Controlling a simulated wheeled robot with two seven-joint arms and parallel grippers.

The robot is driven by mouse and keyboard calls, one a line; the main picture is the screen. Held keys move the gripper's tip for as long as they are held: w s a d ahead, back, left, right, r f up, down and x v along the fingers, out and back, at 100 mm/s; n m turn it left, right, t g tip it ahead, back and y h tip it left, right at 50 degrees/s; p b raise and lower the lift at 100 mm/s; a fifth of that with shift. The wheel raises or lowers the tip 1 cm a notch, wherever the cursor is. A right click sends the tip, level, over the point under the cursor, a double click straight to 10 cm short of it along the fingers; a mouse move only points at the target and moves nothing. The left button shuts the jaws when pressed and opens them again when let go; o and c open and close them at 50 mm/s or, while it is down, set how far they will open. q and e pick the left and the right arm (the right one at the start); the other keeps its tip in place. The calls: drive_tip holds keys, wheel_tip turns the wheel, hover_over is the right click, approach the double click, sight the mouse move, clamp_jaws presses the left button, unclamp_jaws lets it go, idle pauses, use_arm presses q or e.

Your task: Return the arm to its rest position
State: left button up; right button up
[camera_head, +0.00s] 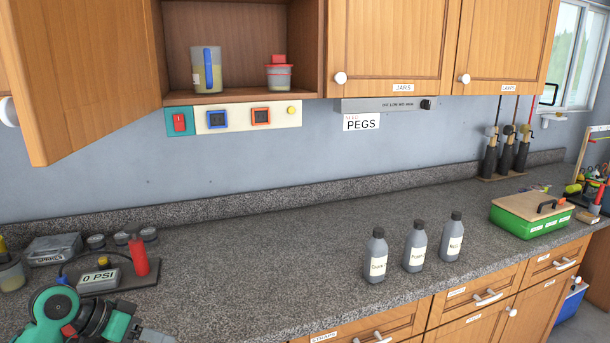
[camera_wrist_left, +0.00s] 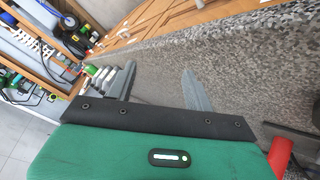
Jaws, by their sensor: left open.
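My left arm comes in at the lower left of the head view, low in front of the counter (camera_head: 215,290). In the left wrist view my left gripper (camera_wrist_left: 160,88) shows two grey fingers spread apart with nothing between them. The fingers point along the counter edge, with the granite surface on the right side of that view. My right gripper is in neither view.
A red cylinder (camera_head: 139,255) and a 0 PSI gauge box (camera_head: 99,280) stand close by my left arm. Three labelled bottles (camera_head: 415,247) stand mid-counter. A green box (camera_head: 530,215) is at the right. An upper cabinet door (camera_head: 85,75) hangs open. The counter between gauge and bottles is clear.

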use_arm(q)
drive_tip(key=s+d+f+n+g+y, duration=0.1)
drive_tip(key=s+d+f+y, duration=0.1)
drive_tip(key=s+d+f, duration=0.5)
drive_tip(key=s+f+y, duration=0.2)
drive_tip(key=s+f, duration=0.4)
drive_tip(key=f, duration=0.4)
drive_tip(key=s+d+f+n+y, duration=0.1)
drive_tip(key=s+d+f+y, duration=0.1)
drive_tip(key=s, duration=0.5)
drive_tip(key=s+d+f+y, duration=0.1)
drive_tip(key=s+f+y, duration=0.1)
drive_tip(key=s, duration=0.4)
wheel_tip(320, 180, down, 29)
drive_tip(key=s+g+p, duration=0.1)
drive_tip(key=g, duration=0.1)
drive_tip(key=s+a+f, duration=0.1)
drive_tip(key=s+f, duration=0.8)
drive_tip(key=s+a+f, duration=0.2)
drive_tip(key=s+f, duration=0.7)
drive_tip(key=s, duration=0.1)
drive_tip(key=shift+a+f+g+p, duration=0.25)
drive_tip(key=shift+f+g+p, duration=0.15)
drive_tip(key=shift+p, duration=0.05)
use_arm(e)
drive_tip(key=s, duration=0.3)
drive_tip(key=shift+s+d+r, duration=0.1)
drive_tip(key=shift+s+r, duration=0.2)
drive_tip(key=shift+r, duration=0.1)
